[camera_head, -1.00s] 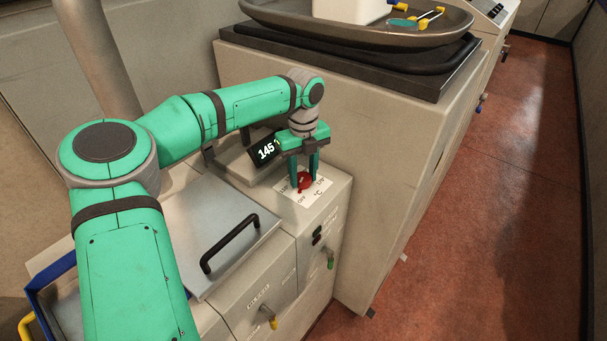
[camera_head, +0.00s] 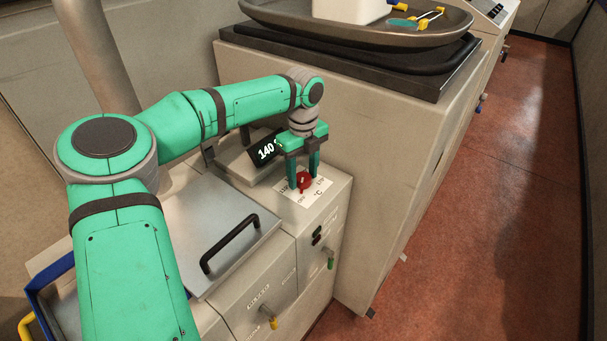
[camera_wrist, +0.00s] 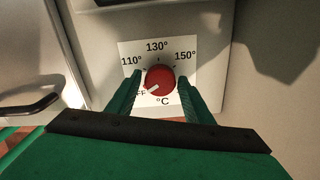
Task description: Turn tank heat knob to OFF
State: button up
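The red tank heat knob (camera_head: 304,181) sits on a white dial plate on top of the tank housing. In the wrist view the knob (camera_wrist: 160,78) has a white pointer mark aimed to the lower left, at the partly covered OFF label (camera_wrist: 141,93). My gripper (camera_head: 303,183) points down over the dial, with one finger on each side of the knob. In the wrist view my gripper (camera_wrist: 160,78) is open, with a visible gap between each finger and the knob. The left finger covers part of the OFF lettering.
A display (camera_head: 267,150) behind the dial reads 140. A metal lid with a black handle (camera_head: 230,244) lies to the left. A taller cabinet (camera_head: 340,120) with a tray (camera_head: 360,35) stands behind and to the right. Red floor (camera_head: 480,220) is clear at right.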

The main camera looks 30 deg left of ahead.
aim_at(302, 177)
jog(key=shift+o, duration=0.2)
jog(key=shift+r, duration=0.25)
notch_tip(302, 177, up, 10)
dwell(0.4)
jog(key=shift+w+r, duration=0.1)
dwell(0.4)
